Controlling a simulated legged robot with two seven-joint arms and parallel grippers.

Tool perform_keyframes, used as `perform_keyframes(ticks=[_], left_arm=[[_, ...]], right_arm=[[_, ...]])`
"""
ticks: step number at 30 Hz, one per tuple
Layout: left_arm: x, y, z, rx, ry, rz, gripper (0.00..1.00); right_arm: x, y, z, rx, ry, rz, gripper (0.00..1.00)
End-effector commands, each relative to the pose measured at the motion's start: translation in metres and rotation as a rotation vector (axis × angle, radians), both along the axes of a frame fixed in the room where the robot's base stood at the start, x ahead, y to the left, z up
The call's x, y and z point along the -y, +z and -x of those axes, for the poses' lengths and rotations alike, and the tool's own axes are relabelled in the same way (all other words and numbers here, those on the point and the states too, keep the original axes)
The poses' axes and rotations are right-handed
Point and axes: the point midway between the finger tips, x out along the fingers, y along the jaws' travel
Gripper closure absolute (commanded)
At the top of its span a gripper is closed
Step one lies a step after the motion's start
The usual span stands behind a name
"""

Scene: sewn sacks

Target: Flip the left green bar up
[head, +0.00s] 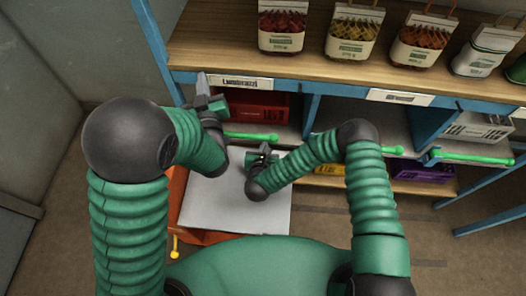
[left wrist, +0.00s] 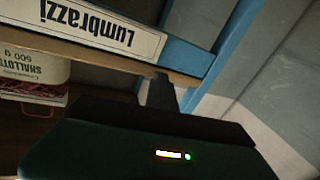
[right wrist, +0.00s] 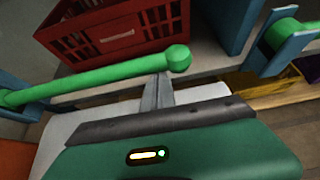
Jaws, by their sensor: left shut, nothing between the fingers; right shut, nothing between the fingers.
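The left green bar (head: 250,136) lies roughly level across the front of the left lower bay, with a knob at its right end. It also shows in the right wrist view (right wrist: 100,79). My right gripper (head: 263,153) is shut and empty. In the right wrist view its fingertips (right wrist: 160,82) are just below the bar near the knob; I cannot tell whether they touch it. My left gripper (head: 202,82) is shut and empty, by the left blue post and the Lumbrazzi label (head: 247,83). My left arm hides the bar's left end.
A red crate (right wrist: 130,32) stands behind the left bar. Another green bar (head: 475,158) is at the right bay. Sacks such as a red one (head: 283,28) stand on the wooden upper shelf (head: 215,50). A pale flat surface (head: 235,205) lies below my arms.

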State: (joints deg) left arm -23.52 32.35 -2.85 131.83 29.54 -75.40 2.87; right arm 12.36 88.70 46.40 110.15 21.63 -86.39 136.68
Motion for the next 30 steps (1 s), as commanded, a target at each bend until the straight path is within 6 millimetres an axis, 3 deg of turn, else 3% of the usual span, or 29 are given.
perform_keyframes(ticks=[11, 17, 24, 30], left_arm=[[0.0, 0.0, 0.0, 0.0, 0.0, 0.0, 1.0], [0.0, 0.0, 0.0, 0.0, 0.0, 0.0, 1.0], [0.0, 0.0, 0.0, 0.0, 0.0, 0.0, 0.99], [0.0, 0.0, 0.0, 0.0, 0.0, 0.0, 0.73]], right_arm=[[0.001, -0.002, -0.003, -0.001, 0.001, 0.0, 1.0], [0.001, 0.015, -0.004, 0.0, 0.001, 0.001, 1.0], [0.001, 0.015, -0.004, 0.001, 0.0, 0.002, 1.0], [0.001, 0.015, -0.004, 0.002, 0.001, 0.001, 1.0]])
